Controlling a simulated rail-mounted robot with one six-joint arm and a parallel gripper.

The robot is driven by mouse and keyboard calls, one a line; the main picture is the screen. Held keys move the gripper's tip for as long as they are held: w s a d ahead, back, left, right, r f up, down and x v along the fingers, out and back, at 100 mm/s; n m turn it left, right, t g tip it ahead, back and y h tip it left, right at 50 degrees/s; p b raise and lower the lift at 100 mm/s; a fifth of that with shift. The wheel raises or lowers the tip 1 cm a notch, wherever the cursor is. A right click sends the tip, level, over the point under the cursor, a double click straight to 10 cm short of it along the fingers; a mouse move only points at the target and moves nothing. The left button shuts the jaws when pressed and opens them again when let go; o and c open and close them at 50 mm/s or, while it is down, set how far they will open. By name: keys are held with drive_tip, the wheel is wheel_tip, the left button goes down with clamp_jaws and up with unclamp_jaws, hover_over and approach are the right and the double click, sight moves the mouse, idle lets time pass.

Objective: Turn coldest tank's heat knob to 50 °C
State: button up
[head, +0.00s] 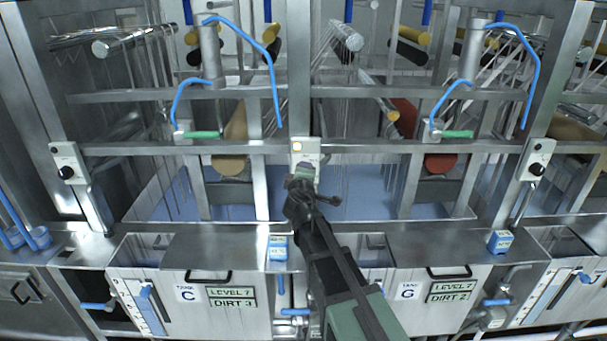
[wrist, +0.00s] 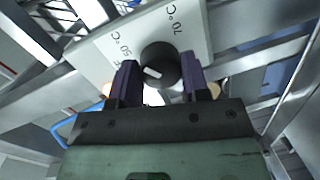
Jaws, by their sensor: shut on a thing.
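The black round heat knob (wrist: 161,66) sits on a pale control plate (wrist: 205,30) in the wrist view. Its white mark is on the left part of its face, toward the 50 °C print and a partly hidden letter F. The 70 °C print is at upper right. My gripper (wrist: 158,72) has its dark purple fingers on both sides of the knob and is shut on it. In the head view my gripper (head: 303,184) is at the lower part of the middle control box (head: 306,150) and hides this knob.
Other control boxes with black knobs stand at left (head: 66,163) and right (head: 537,160). Below are the tank C panel (head: 187,308) and tank G panel (head: 408,308). Small blue displays (head: 278,248) (head: 500,241) are too small to read. Steel rails surround my arm.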

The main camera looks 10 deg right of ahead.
drive_tip(key=shift+m, duration=0.3)
drive_tip(key=o, duration=0.9)
drive_tip(key=p+v, duration=0.1)
drive_tip(key=v, duration=0.9)
drive_tip(key=shift+s, duration=0.45)
